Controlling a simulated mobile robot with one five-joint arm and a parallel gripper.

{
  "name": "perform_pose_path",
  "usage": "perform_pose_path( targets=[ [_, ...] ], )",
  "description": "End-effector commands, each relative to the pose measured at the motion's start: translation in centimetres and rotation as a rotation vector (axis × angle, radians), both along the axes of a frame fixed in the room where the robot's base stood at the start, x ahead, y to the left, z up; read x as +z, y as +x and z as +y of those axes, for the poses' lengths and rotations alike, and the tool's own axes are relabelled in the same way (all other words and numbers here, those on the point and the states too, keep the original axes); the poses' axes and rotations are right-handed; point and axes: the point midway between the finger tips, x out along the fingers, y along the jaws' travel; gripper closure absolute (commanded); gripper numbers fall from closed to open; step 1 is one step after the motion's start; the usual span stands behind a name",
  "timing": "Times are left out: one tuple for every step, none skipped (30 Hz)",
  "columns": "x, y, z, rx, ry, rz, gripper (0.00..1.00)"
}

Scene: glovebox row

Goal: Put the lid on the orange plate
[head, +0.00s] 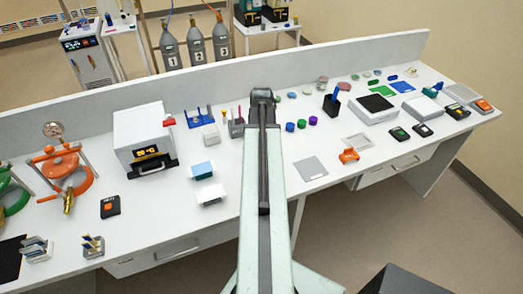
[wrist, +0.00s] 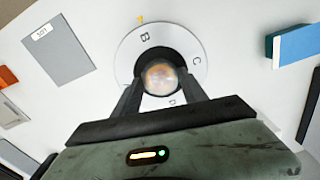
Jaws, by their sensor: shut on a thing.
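My gripper (wrist: 163,82) is shut on a small round thing (wrist: 161,76) with a glassy, pale orange-pink top and a dark rim. I cannot tell whether this is the lid. The round thing shows inside a white ring (wrist: 193,44) lettered B, C and D, with a yellow pointer at its edge. In the head view my gripper (head: 262,95) is at the far end of my arm, which hides what it holds.
A grey labelled plate (wrist: 60,48) and a blue-and-white block (wrist: 294,45) lie either side of the ring. A low wall (head: 180,85) runs along the back.

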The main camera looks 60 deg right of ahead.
Motion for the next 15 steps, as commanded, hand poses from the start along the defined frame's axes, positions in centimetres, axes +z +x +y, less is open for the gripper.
perform_pose_path(
  targets=[
    [-0.12, -0.01, -0.01, 0.0, 0.0, 0.0, 0.87],
    [-0.18, -0.01, -0.01, 0.0, 0.0, 0.0, 0.87],
    [-0.25, -0.02, -0.01, 0.0, 0.0, 0.0, 0.87],
    [-0.3, -0.01, -0.01, 0.0, 0.0, 0.0, 0.87],
    [-0.31, -0.01, -0.01, 0.0, 0.0, 0.0, 0.87],
    [-0.3, -0.02, -0.02, 0.0, 0.0, 0.0, 0.87],
    [-0.28, -0.02, -0.02, -0.001, 0.0, 0.0, 0.87],
    [-0.26, -0.02, -0.02, -0.001, 0.0, 0.0, 0.87],
    [-0.26, -0.03, -0.03, -0.001, 0.0, 0.0, 0.87],
    [-0.26, -0.03, -0.03, -0.001, 0.0, 0.0, 0.87],
    [-0.26, -0.03, -0.03, -0.001, 0.0, 0.0, 0.87],
    [-0.26, -0.04, -0.03, -0.001, 0.0, 0.0, 0.87],
    [-0.26, -0.04, -0.03, -0.001, 0.0, 0.0, 0.87],
    [-0.26, -0.04, -0.03, -0.001, 0.0, 0.0, 0.87],
    [-0.26, -0.04, -0.03, -0.001, 0.0, 0.0, 0.48]
  ],
)
